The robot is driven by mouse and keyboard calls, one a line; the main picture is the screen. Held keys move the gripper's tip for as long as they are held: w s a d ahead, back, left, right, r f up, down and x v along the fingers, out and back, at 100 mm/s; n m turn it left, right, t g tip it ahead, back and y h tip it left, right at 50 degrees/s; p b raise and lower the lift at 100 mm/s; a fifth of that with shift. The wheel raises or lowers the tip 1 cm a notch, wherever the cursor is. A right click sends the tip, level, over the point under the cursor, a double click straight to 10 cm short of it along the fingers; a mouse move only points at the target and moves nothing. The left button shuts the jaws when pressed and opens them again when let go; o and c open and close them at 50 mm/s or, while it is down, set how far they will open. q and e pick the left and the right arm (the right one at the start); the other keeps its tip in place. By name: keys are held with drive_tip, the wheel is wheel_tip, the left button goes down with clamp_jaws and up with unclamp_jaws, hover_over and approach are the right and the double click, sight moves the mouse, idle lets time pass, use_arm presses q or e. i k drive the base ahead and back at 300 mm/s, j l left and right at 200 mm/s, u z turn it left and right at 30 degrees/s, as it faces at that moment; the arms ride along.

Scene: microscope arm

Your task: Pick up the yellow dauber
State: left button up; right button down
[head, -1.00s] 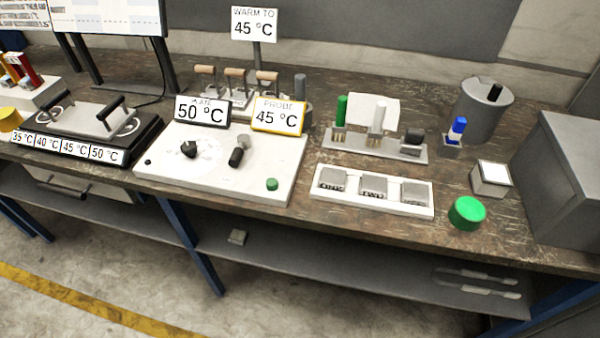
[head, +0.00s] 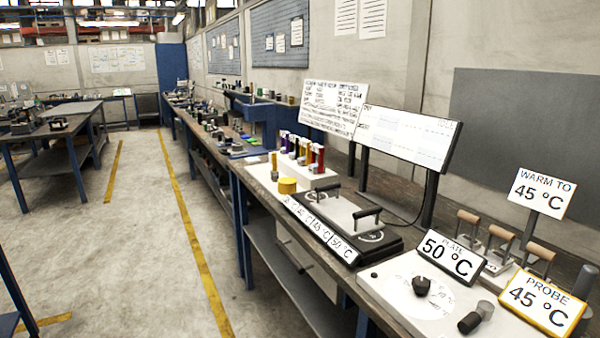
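In the head view a white rack (head: 308,177) stands on the bench, left of the plate with handles. Several slim upright pieces with coloured parts, red, purple and yellow among them, stand in it. A slim yellow upright piece (head: 273,161) stands at the rack's left side. A short, wide yellow cylinder (head: 287,186) sits in front of the rack. At this size I cannot tell for sure which yellow piece is the dauber. Neither of my grippers is in view.
A grey plate with two black handles (head: 345,215) lies right of the rack, behind a strip of temperature labels (head: 318,228). A white panel with a black knob (head: 421,286) and signs is at the right. Open floor (head: 180,260) lies left of the bench.

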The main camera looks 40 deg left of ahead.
sight(275, 172)
drive_tip(key=u, duration=1.5)
drive_tip(key=z, duration=0.2)
drive_tip(key=i+j+z, duration=0.2)
drive_tip(key=z, duration=0.2)
drive_tip(key=i+j+z, duration=0.2)
drive_tip(key=j+z, duration=0.2)
drive_tip(key=i+j+z, duration=0.1)
drive_tip(key=j+z, duration=0.25)
drive_tip(key=i+j+z, duration=0.1)
drive_tip(key=j+z, duration=0.3)
